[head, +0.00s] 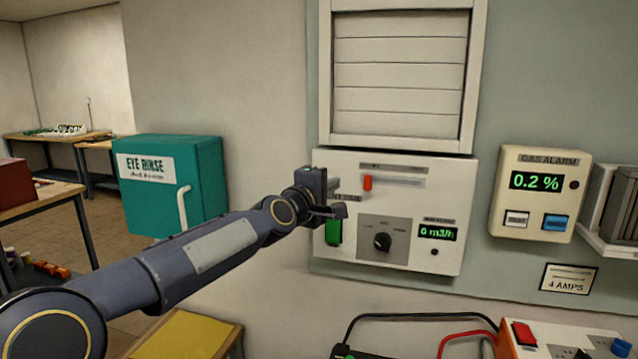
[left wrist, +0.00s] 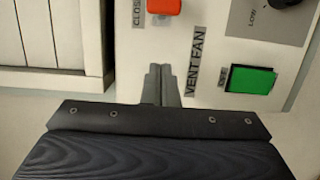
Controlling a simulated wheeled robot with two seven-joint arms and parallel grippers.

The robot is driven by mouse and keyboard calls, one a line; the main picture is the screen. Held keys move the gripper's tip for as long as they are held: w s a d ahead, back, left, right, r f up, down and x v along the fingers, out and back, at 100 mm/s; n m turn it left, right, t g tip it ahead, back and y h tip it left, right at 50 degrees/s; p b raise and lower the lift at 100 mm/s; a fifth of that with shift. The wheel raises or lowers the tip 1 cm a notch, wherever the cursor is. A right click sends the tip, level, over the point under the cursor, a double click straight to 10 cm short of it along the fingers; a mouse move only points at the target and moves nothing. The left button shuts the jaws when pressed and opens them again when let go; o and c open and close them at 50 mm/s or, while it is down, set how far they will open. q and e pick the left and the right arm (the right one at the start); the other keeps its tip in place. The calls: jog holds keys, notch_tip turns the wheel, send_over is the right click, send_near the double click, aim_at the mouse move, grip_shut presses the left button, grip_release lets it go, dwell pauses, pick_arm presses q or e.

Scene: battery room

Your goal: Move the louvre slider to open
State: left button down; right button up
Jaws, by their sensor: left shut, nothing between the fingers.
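The louvre slider is a red knob (head: 367,183) at the left end of a horizontal slot (head: 400,181) on the white vent fan panel (head: 450,180). It also shows at the top of the left wrist view (left wrist: 163,6), beside a label reading "CLOS", cut off by the frame edge. The louvre (head: 400,75) above the panel has its slats flat and shut. My left gripper (head: 342,210) is shut and empty in front of the panel's left part, below and left of the red knob and apart from it. Its closed fingers also show in the left wrist view (left wrist: 160,85). My right gripper is not in view.
The panel also carries a green switch (head: 333,232), a black dial (head: 382,241) and a display (head: 437,232) reading 0 m3/h. A gas alarm (head: 540,195) hangs to the right. A teal eye rinse cabinet (head: 170,180) is on the left. Cables lie below.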

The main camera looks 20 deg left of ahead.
aim_at(368, 181)
pick_arm(q)
jog(key=d+p, duration=0.1)
jog(key=w+d+p, duration=0.1)
jog(key=d, duration=0.1)
jog(key=shift+w+d+r, duration=0.2)
jog(key=shift+s+d+p, duration=0.1)
jog(key=shift+d+p, duration=0.2)
jog(key=shift+d+f, duration=0.15)
jog(key=shift+f, duration=0.05)
